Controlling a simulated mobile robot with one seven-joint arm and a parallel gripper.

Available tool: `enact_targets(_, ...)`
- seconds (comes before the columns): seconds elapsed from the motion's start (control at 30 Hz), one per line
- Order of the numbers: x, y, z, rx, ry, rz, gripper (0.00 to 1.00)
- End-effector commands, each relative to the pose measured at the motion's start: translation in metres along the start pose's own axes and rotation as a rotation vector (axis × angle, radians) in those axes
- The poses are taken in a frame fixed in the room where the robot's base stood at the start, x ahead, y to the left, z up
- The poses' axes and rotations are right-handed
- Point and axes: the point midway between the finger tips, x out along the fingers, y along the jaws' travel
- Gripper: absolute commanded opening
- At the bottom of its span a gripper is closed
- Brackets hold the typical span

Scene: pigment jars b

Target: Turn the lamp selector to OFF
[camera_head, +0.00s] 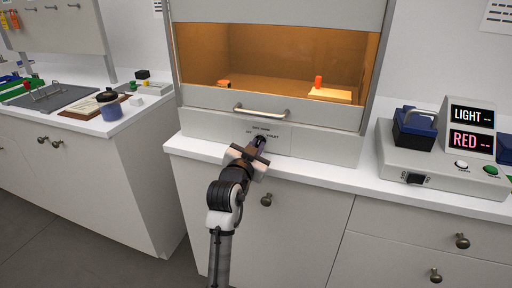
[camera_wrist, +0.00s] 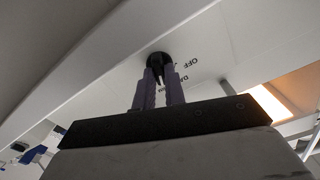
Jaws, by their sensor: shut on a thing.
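The lamp selector (camera_head: 261,138) is a small black knob on the pale front panel of the hood, below its metal handle. Small printed labels surround it; in the head view they are too small to read surely. In the wrist view the dark knob (camera_wrist: 158,59) sits at the fingertips, with "OFF" and a partly hidden label beside it. My gripper (camera_head: 259,146) is at the panel, its two fingers (camera_wrist: 158,76) closed on the knob from either side. Which label the knob points to is hidden by the fingers.
The hood's orange-lit opening (camera_head: 280,60) is above, with a small orange-red object (camera_head: 318,82) on a bright block inside. The hood's handle (camera_head: 261,111) is just above the knob. A console (camera_head: 440,165) reading "LIGHT --" and "RED --" stands right. A blue jar (camera_head: 110,108) is left.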

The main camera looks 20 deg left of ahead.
Motion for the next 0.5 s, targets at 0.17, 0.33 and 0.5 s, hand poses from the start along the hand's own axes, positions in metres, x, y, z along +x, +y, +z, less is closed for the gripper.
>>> enact_targets(0.17, 0.0002, 0.0004, -0.0006, -0.065, 0.0, 0.001, 0.0)
enact_targets(0.33, 0.0003, -0.0001, -0.0013, -0.18, 0.0, 0.001, 0.0)
enact_targets(0.5, 0.0005, -0.0001, -0.0016, -0.334, -0.001, 0.002, 0.0)
